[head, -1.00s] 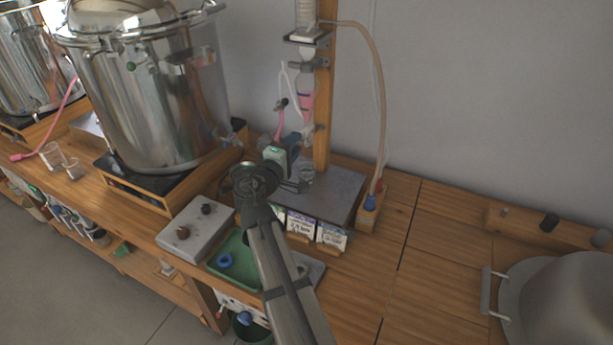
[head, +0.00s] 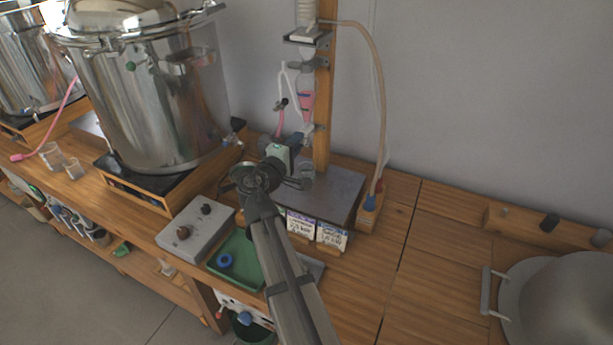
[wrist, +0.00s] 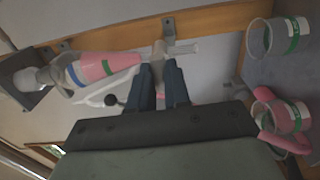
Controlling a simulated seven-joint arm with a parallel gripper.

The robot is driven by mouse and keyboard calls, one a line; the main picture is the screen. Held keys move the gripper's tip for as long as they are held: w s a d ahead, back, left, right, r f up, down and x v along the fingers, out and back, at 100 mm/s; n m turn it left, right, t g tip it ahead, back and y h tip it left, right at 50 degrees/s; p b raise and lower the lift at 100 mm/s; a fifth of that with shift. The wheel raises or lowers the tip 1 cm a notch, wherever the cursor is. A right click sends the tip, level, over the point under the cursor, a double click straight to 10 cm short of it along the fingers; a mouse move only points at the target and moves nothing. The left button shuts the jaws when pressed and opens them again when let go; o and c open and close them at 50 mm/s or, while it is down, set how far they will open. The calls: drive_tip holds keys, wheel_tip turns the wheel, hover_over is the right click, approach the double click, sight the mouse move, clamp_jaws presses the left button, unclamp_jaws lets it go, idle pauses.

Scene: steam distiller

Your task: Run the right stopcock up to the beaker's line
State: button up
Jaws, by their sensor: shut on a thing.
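A glass funnel (head: 306,99) with pink liquid and a blue band hangs on the wooden post; it lies sideways in the wrist view (wrist: 97,68). The right stopcock (wrist: 158,50) is at its narrow end, with a pale stem beyond. My gripper (wrist: 159,72) is shut on this stopcock's handle; in the head view my gripper (head: 297,141) is beside the post. A clear beaker (wrist: 262,38) with a green line stands in line with the stem and looks empty; it also shows in the head view (head: 306,171). No stream is visible.
A second beaker (wrist: 288,116) holds pink liquid, with a pink tube at it. A white side arm with a black knob (wrist: 110,100) is close to my fingers. A steel pot (head: 150,100) stands left, a green tray (head: 232,262) in front.

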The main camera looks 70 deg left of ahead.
drive_tip(key=shift+n, duration=1.2)
drive_tip(key=shift+n, duration=3.4)
